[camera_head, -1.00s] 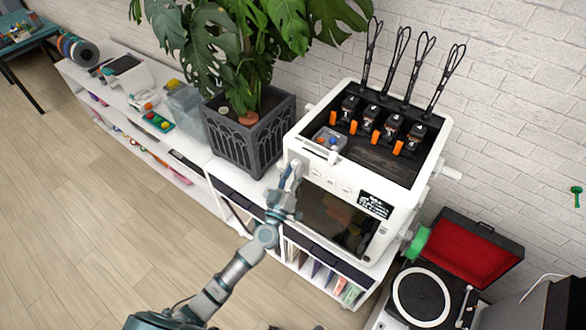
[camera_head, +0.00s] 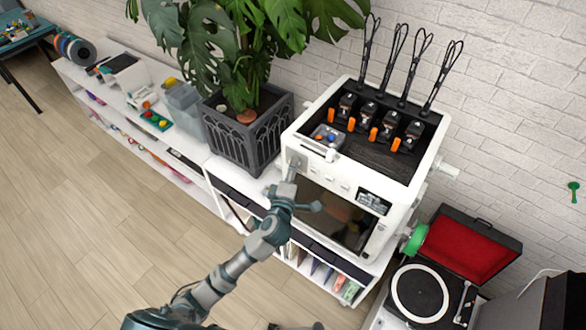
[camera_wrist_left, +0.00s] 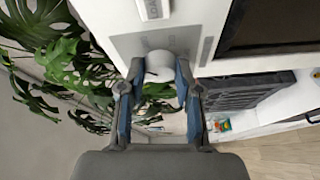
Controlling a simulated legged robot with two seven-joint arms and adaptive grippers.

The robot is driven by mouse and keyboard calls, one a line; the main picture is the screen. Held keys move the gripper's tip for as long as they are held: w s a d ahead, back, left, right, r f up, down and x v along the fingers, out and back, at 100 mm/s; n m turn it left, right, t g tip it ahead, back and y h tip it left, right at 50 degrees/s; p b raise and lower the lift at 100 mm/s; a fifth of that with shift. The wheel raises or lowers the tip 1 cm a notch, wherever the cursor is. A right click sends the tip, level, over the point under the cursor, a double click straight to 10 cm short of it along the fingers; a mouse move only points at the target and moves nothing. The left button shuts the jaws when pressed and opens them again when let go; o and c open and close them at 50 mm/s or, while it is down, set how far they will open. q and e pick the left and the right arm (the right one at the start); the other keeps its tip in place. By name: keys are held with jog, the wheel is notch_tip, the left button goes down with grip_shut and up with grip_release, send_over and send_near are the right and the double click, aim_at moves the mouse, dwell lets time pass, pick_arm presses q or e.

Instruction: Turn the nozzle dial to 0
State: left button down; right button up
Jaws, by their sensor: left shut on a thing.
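The white printer (camera_head: 410,218) stands on the white shelf, with a dark window and a small screen (camera_head: 373,201) on its front. In the left wrist view a round pale nozzle dial (camera_wrist_left: 160,66) sits on a grey panel (camera_wrist_left: 196,40) of the white front. My left gripper (camera_wrist_left: 160,78) is shut on this dial, with one finger on each side. In the head view my left gripper (camera_head: 292,168) reaches the front's upper left corner, where the dial is mostly hidden. I cannot read the dial's setting. My right gripper is not in view.
A large plant in a dark planter (camera_head: 247,140) stands close to the printer's left. A green spool (camera_head: 417,238) sticks out at its lower right, near a record player (camera_head: 420,293). The floor in front of the shelf is clear.

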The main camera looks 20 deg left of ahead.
pick_arm(q)
jog(key=shift+a+n+g+h, duration=0.1)
jog(key=shift+n+g+h, duration=0.15)
jog(key=shift+n+g, duration=0.85)
jog(key=shift+n+g+h, duration=0.25)
jog(key=shift+n+g, duration=0.05)
jog(key=shift+n, duration=1.6)
jog(key=shift+f, duration=0.15)
jog(key=c, duration=1)
grip_release()
jog(key=shift+o, duration=1)
jog(key=shift+w+a, duration=0.1)
jog(key=v, duration=0.7)
jog(key=shift+s, duration=0.25)
